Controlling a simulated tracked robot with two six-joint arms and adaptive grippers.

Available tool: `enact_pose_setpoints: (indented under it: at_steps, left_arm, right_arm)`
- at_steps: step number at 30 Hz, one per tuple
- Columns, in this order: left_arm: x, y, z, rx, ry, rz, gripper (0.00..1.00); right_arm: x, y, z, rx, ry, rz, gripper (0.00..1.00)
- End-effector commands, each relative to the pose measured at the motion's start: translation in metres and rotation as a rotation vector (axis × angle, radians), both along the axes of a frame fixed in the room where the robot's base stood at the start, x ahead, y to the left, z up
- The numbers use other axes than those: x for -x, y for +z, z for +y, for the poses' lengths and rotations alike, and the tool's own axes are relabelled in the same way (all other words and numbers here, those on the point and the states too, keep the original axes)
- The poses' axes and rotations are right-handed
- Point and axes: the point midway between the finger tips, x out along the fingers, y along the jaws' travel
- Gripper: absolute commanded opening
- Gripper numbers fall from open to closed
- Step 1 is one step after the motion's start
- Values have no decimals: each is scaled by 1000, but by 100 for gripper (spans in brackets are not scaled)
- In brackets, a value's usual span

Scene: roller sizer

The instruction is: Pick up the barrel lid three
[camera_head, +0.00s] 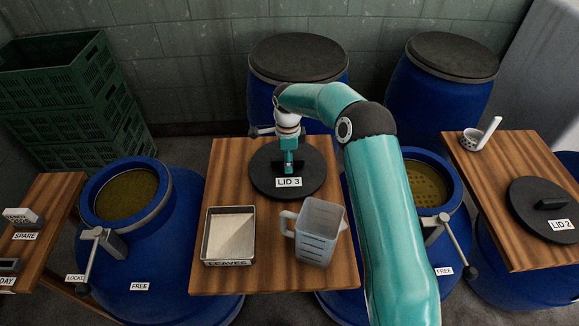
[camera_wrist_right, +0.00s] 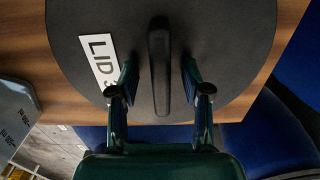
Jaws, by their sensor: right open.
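The barrel lid three (camera_head: 262,183) is a round black disc with a white "LID 3" label, lying flat on the middle wooden table (camera_head: 265,270). In the right wrist view the lid (camera_wrist_right: 225,45) fills the upper middle, with its raised bar handle (camera_wrist_right: 160,70) upright in the picture. My right gripper (camera_head: 288,168) points down over the middle of the lid. In the right wrist view its fingers (camera_wrist_right: 158,85) are open, one on each side of the handle, with gaps showing. In the head view the gripper hides most of the handle. My left gripper is not in view.
A metal tray (camera_head: 207,238) and a clear jug (camera_head: 318,232) stand in front of the lid. Open blue barrels (camera_head: 170,245) flank the table, and lidded ones (camera_head: 440,90) stand behind. Lid two (camera_head: 530,215) lies on the right table. Green crates (camera_head: 70,85) are stacked at left.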

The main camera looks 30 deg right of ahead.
Motion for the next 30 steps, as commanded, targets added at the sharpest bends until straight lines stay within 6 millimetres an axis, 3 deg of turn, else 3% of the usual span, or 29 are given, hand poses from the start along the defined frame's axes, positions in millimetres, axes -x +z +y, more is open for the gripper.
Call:
enact_pose_setpoints:
  at_steps: [30]
  left_arm:
    - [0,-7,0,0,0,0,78]
  right_arm:
    - [0,-4,0,0,0,0,46]
